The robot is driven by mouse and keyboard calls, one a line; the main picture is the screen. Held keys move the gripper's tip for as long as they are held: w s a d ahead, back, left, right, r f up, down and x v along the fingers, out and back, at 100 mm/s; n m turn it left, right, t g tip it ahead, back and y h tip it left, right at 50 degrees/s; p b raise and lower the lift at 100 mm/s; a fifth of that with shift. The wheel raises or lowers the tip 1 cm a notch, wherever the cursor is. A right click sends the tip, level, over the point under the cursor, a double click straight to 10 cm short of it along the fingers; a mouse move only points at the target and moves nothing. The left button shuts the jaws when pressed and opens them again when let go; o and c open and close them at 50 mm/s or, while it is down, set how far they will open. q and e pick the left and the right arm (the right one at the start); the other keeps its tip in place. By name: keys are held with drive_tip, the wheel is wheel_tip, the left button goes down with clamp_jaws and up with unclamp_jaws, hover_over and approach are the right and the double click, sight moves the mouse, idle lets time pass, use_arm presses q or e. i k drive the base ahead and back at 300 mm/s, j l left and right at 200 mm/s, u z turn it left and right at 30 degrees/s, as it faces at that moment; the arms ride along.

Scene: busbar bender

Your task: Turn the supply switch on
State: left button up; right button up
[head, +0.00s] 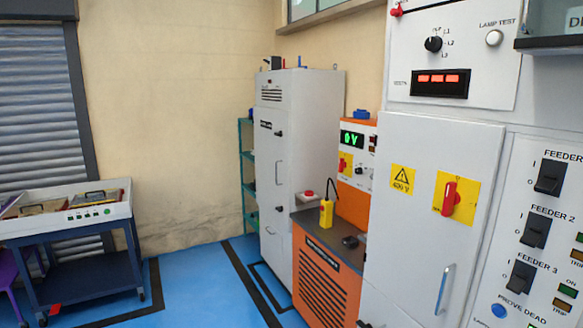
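A red rotary switch handle (450,198) on a yellow plate sits on the white cabinet door (425,150) at the right, and the handle stands upright. A smaller red switch on a yellow plate (345,164) is on the orange machine's panel, below a green display (352,138) reading "0 V". No label that I can read says which one is the supply switch. Neither of my grippers is in view.
A yellow handheld device (326,213) stands on the orange unit's dark worktop (335,230). The right panel has feeder switches (536,231). A cart (75,255) stands at left. Blue floor (190,280) is open in between.

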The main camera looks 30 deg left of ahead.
sight(343, 164)
drive_tip(key=u, duration=0.55)
drive_tip(key=i+z, duration=0.2)
drive_tip(key=z, duration=0.5)
drive_tip(key=i+j+z, duration=0.35)
drive_tip(key=j, duration=0.3)
drive_tip(key=i+j+z, duration=0.35)
drive_tip(key=i+j, duration=0.15)
drive_tip(key=j, duration=0.25)
